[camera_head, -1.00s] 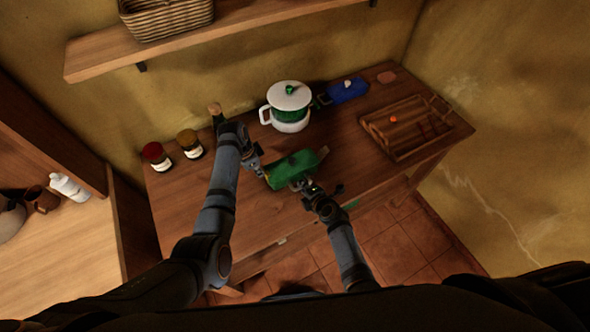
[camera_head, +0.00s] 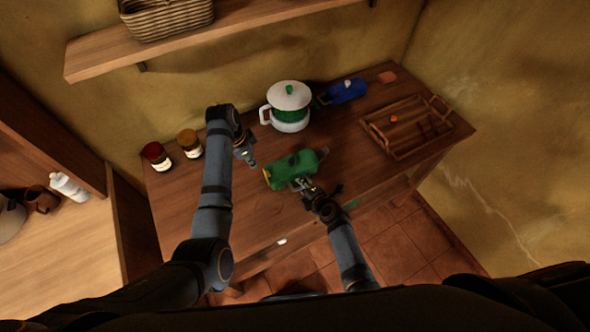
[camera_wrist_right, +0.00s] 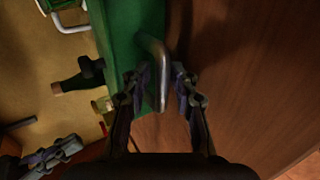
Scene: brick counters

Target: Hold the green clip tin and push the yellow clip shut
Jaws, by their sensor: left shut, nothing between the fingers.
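The green clip tin (camera_head: 283,172) lies on the wooden counter. My right gripper (camera_head: 304,185) is at the tin's near side.
A white-and-green pot (camera_head: 291,100) stands behind the tin, with a blue tin (camera_head: 347,91) beside it. A wooden tray (camera_head: 400,150) is at the right.

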